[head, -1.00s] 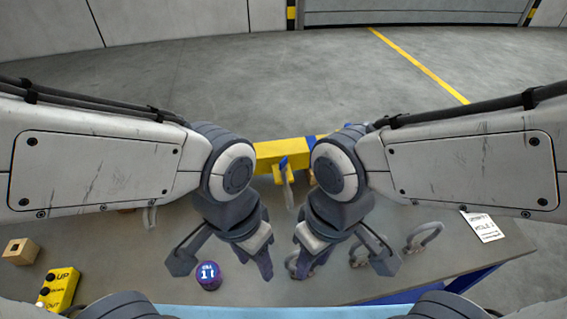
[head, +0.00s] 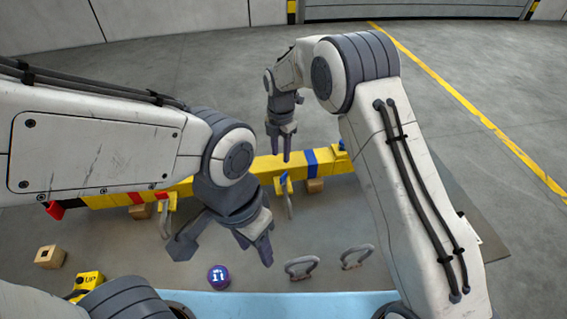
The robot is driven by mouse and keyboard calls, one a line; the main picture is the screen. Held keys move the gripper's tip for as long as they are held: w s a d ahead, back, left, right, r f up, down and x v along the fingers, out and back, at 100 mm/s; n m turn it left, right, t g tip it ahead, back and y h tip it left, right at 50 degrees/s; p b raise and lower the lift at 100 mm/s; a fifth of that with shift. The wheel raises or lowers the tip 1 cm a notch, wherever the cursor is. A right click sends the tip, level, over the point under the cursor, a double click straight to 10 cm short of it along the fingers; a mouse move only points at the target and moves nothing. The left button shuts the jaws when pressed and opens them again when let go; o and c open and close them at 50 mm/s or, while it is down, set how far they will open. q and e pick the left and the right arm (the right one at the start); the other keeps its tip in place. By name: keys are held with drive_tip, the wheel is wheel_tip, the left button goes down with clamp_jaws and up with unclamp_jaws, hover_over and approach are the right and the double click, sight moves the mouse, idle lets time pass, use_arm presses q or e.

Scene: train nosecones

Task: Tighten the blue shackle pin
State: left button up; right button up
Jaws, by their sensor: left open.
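A yellow beam (head: 240,172) with red and blue bands lies across the back of the table. A small blue part, perhaps the blue shackle pin (head: 284,179), shows at a yellow lug in front of the beam. A grey shackle (head: 290,208) hangs below it. Whether the pin is seated is too small to tell. My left gripper (head: 257,250) is open and points down, left of and nearer than that shackle. My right gripper (head: 281,154) points down over the beam, just behind the blue part. Its finger gap is unclear.
Two loose grey shackles (head: 301,268) (head: 357,257) lie at the front right. A round purple-blue object (head: 218,278) stands at the front. A wooden block (head: 50,256) and a yellow button box (head: 88,282) are at left. Another grey shackle (head: 163,227) is at the left lug.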

sight(283, 175)
drive_tip(key=shift+n, duration=0.9)
drive_tip(key=f+p, duration=0.1)
drive_tip(key=f, duration=0.2)
drive_tip(key=w+f+p, duration=0.1)
drive_tip(key=f+p, duration=0.1)
drive_tip(key=f, duration=0.2)
drive_tip(key=w+f+p, duration=0.1)
drive_tip(key=f+p, duration=0.1)
drive_tip(key=f, duration=0.2)
drive_tip(key=shift+d, duration=0.4)
drive_tip(key=shift+f, duration=0.55)
use_arm(q)
wheel_tip(283, 175, up, 6)
drive_tip(key=shift+f, duration=0.1)
use_arm(e)
clamp_jaws()
